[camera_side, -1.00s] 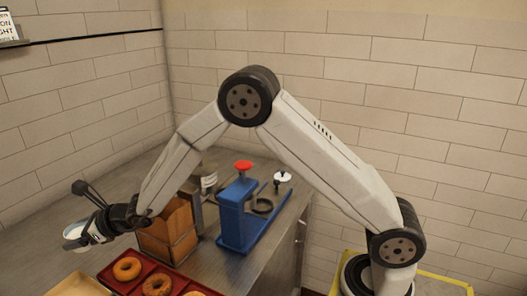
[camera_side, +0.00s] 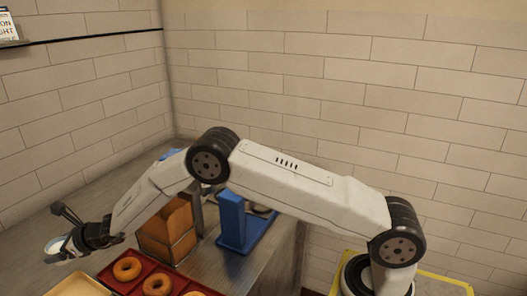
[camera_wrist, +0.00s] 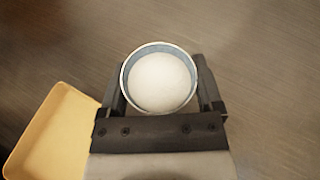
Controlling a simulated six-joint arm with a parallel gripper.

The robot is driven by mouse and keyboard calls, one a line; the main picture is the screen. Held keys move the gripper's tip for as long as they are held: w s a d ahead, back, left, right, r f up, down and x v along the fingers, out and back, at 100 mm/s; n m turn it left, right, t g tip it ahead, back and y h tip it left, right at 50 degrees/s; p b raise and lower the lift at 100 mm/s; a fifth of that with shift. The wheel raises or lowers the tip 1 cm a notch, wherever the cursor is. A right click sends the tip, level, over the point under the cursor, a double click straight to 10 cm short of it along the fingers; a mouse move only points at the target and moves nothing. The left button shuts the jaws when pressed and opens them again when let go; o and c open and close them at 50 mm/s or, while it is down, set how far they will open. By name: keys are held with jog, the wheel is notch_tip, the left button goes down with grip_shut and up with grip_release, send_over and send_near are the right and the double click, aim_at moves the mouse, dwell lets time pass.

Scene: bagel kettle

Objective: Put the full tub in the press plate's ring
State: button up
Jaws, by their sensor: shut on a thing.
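The full tub (camera_wrist: 160,82) is a round tub with a blue-grey inner wall and a pale, domed white filling. My gripper (camera_wrist: 160,90) is shut on it, one finger on each side, and holds it upright. In the side view the tub (camera_side: 56,245) shows at the far left in my gripper (camera_side: 65,241), over the steel counter. The press is blue (camera_side: 232,218) and stands on the counter to the right of the gripper. My arm hides its top, and most of the plate's ring is hidden too.
A red tray (camera_side: 139,285) with several bagels lies at the front. A yellowish tray (camera_side: 78,287) is beside it and also shows in the wrist view (camera_wrist: 52,130). A brown holder (camera_side: 168,233) stands between gripper and press. The back-left counter (camera_side: 90,195) is clear.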

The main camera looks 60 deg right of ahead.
aim_at(68, 270)
jog(key=shift+w+a+f, duration=0.1)
jog(key=shift+w+f, duration=0.3)
jog(key=shift+w+f, duration=0.2)
jog(key=shift+f, duration=1.55)
jog(key=shift+f, duration=0.2)
jog(key=o, duration=1.1)
jog(key=shift+r, duration=0.2)
jog(key=shift+s, duration=0.15)
